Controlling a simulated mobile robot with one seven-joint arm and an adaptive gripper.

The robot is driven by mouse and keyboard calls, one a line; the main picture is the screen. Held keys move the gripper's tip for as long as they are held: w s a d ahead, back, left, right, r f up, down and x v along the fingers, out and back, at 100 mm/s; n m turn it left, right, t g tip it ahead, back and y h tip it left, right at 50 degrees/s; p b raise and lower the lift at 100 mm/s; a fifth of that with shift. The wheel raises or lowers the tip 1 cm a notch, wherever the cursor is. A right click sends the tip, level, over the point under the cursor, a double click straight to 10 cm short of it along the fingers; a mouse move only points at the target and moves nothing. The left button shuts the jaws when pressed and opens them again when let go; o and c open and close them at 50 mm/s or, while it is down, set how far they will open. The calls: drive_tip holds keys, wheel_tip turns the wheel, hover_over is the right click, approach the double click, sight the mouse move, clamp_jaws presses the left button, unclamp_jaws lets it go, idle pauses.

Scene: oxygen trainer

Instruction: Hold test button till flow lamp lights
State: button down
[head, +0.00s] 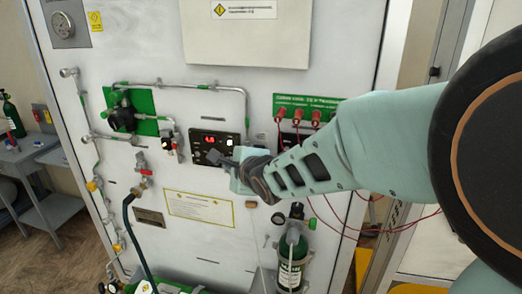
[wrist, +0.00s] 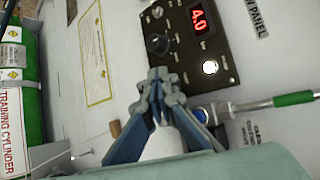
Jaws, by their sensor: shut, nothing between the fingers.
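The black flow panel (head: 200,134) is on the white board and also shows in the wrist view (wrist: 185,48). Its red display (wrist: 198,18) appears to read 4.0. A round white spot (wrist: 209,67) with a pale ring glows on the panel, and it is bright in the head view too (head: 229,142). I cannot read its label. A dark round knob (wrist: 157,43) is just beyond my fingertips. My gripper (head: 214,157) is shut and empty, its tips (wrist: 160,76) over the panel's lower edge. I cannot tell whether they touch it. No test button can be made out for certain.
Pipes and a green regulator plate (head: 145,101) are left of the panel. Red connectors (head: 297,115) with wires are on its right. A green cylinder (head: 292,262) stands below my gripper. A yellow-edged label (head: 198,207) is on the board.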

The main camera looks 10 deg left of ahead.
drive_tip(key=shift+s, duration=0.1)
drive_tip(key=shift+s+b, duration=0.55)
drive_tip(key=shift+s, duration=0.15)
drive_tip(key=shift+a, duration=0.1)
drive_tip(key=s+b, duration=0.1)
drive_tip(key=b, duration=0.1)
drive_tip(key=s+b, duration=0.4)
drive_tip(key=shift+a+r, duration=0.15)
drive_tip(key=shift+a, duration=0.1)
drive_tip(key=shift+r, duration=0.1)
